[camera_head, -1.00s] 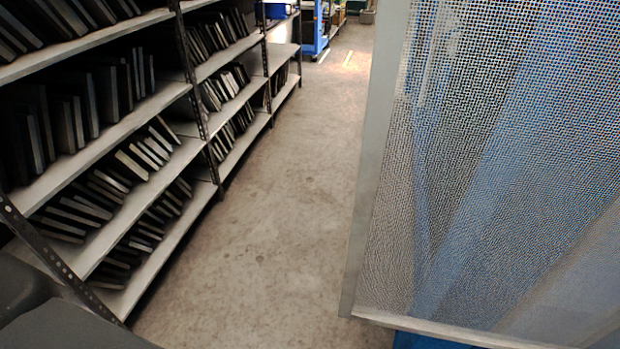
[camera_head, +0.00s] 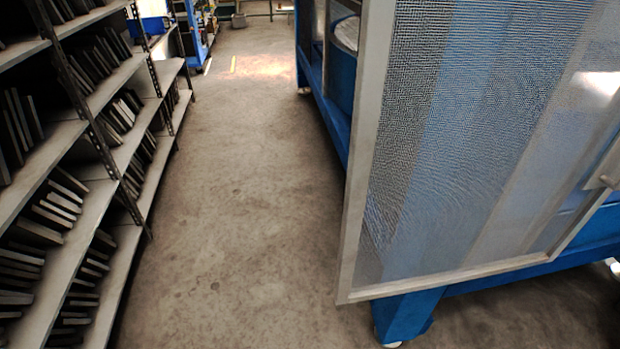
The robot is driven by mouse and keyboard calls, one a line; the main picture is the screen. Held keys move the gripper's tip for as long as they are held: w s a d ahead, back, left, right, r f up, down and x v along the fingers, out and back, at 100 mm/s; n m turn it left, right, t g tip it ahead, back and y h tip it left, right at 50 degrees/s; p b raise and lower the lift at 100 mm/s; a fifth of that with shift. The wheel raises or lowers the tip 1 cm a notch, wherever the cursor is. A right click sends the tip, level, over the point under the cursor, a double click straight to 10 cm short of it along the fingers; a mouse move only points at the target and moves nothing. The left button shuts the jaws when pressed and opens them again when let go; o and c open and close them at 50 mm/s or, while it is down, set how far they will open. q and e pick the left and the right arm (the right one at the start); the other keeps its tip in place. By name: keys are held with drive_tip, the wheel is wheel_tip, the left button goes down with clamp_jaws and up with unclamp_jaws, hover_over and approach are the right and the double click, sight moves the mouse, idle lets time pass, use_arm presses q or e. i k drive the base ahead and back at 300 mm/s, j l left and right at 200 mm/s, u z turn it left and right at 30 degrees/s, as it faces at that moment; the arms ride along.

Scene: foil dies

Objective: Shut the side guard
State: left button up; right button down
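The side guard (camera_head: 478,140) is a mesh panel in a light grey frame, filling the right half of the head view. It stands out at an angle from a blue machine (camera_head: 405,312), so it looks swung open. A small handle or latch (camera_head: 603,182) shows on its frame at the right edge. Blue machine parts show blurred through the mesh. Neither of my grippers is in view.
A rack of shelves (camera_head: 50,195) with several dark flat plates runs along the left. A clear concrete aisle (camera_head: 235,180) lies between the rack and the machine. Another blue unit (camera_head: 190,35) stands at the far end.

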sight(377, 21)
drive_tip(key=j, duration=0.65)
drive_tip(key=k+j, duration=0.15)
drive_tip(key=j, duration=0.45)
